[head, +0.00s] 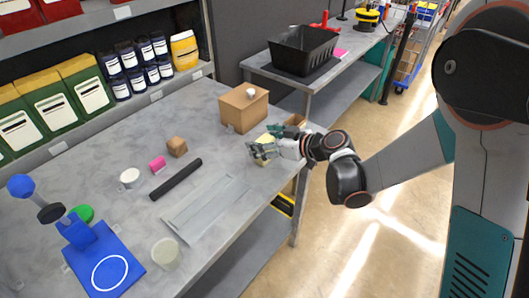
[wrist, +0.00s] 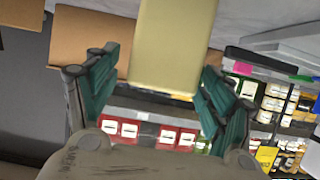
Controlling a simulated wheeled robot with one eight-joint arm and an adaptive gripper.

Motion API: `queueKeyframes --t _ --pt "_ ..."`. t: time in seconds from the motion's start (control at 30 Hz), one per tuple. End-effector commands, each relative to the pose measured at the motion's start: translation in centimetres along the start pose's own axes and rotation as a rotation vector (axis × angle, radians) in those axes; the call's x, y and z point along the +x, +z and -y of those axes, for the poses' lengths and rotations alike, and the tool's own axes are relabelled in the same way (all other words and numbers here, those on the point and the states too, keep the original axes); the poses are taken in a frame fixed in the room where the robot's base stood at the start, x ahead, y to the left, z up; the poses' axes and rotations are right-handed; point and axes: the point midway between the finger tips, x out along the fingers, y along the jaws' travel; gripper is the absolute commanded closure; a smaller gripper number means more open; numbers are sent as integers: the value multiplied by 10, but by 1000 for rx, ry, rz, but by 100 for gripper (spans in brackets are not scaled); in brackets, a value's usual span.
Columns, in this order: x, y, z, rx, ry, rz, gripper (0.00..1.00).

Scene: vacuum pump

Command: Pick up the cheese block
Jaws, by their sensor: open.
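The cheese block (wrist: 172,42) is pale yellow and fills the upper middle of the wrist view, between the two teal fingers of my gripper (wrist: 160,68). A narrow gap shows on each side of it, so the fingers look open and not closed on it. In the head view my gripper (head: 268,142) is low over the right edge of the grey table. The cheese block (head: 262,157) shows there only as a small yellow patch, mostly hidden by the fingers.
A cardboard box (head: 244,107) stands just behind my gripper. A black bar (head: 176,180), a brown cube (head: 177,147), a pink piece (head: 157,164) and a blue stand (head: 102,262) are farther left on the grey table (head: 215,150). The table's front edge is close.

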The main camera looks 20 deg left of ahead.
Motion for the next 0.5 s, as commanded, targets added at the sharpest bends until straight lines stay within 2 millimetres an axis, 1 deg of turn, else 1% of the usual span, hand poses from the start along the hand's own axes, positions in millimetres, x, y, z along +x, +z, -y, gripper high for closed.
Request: queueKeyframes --t 0.13,0.17,0.2,0.27,0.3,0.37,0.4,0.5 --pt "-1 -1 0 0 0 0 25" --pt "-1 -1 0 0 0 0 32" --pt "-1 -1 0 0 0 0 41" --pt "-1 0 0 0 0 0 54" --pt "-1 0 0 0 0 0 64" --pt "-1 0 0 0 0 0 77" --pt "-1 0 0 0 0 0 81" --pt "-1 -1 0 1 0 0 81"
